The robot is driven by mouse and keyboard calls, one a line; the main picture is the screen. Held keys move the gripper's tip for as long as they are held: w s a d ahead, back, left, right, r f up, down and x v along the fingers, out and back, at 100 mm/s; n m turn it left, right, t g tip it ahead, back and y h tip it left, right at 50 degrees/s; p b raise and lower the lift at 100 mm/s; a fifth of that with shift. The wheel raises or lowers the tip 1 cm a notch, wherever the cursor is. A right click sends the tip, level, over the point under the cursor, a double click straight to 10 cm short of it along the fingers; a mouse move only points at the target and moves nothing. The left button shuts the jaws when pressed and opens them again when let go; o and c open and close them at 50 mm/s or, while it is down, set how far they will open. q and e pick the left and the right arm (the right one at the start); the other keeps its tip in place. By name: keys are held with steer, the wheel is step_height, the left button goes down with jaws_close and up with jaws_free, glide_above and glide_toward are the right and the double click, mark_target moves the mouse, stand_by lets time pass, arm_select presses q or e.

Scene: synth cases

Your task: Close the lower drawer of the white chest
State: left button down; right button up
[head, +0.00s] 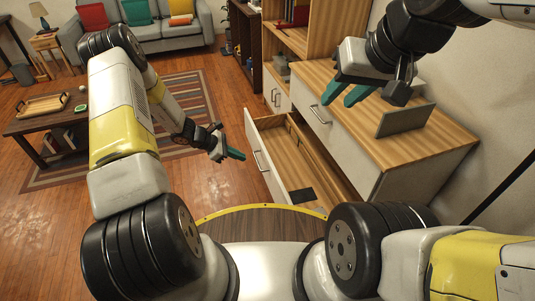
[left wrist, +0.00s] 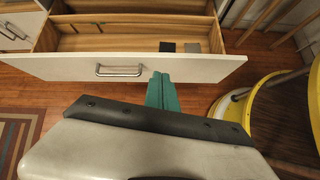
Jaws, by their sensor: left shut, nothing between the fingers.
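The white chest (head: 350,158) has a wooden top and stands at the right in the head view. Its lower drawer (head: 262,165) is pulled far out, showing a wooden inside with a divider. The drawer's white front (left wrist: 205,69) and metal handle (left wrist: 119,71) show in the left wrist view. My left gripper (head: 235,154) is shut and empty, just left of the drawer front; its green fingers (left wrist: 162,90) overlap the front's lower edge in the wrist view. Contact cannot be told. My right gripper (head: 347,94) is open and empty above the chest top.
A dark flat piece (head: 303,195) lies in the drawer. A grey upright panel (head: 404,120) stands on the chest top. The upper drawer (head: 325,128) is shut. A low table (head: 50,118), rug (head: 185,95) and sofa (head: 150,35) are further off. Floor left of the drawer is clear.

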arm_select(q)
step_height(320, 180, down, 7)
steer(key=s+n, duration=0.1)
steer(key=n, duration=0.1)
glide_toward(274, 176)
step_height(274, 176, down, 4)
steer(key=d, duration=0.3)
steer(key=shift+w+d, duration=0.1)
steer(key=shift+d, duration=0.15)
steer(key=shift+w+d, duration=0.15)
steer(key=shift+d, duration=0.2)
steer(key=shift+r, duration=0.1)
